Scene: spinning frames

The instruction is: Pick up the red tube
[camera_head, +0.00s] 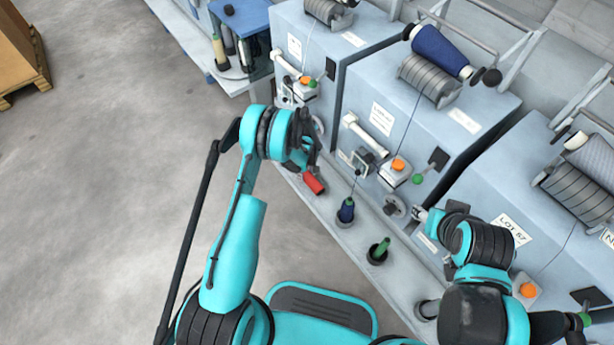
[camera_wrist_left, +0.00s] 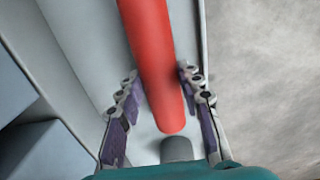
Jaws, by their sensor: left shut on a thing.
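The red tube (camera_head: 314,184) is tilted over the machine's front ledge in the head view. It fills the upper middle of the left wrist view (camera_wrist_left: 151,55), with its end between my fingers. My left gripper (camera_head: 307,162) is shut on the red tube; its two fingers (camera_wrist_left: 158,85) lie on either side of it in the wrist view. A short grey peg (camera_wrist_left: 177,149) shows just beyond the tube's end in the wrist view. My right gripper (camera_head: 424,216) is by the machine front at right, small and partly hidden by its own arm.
On the ledge (camera_head: 330,212) stand a blue-wound tube (camera_head: 346,210) and a green tube (camera_head: 379,249), to the right of the red one. Grey machine boxes (camera_head: 430,120) with spools and knobs rise behind.

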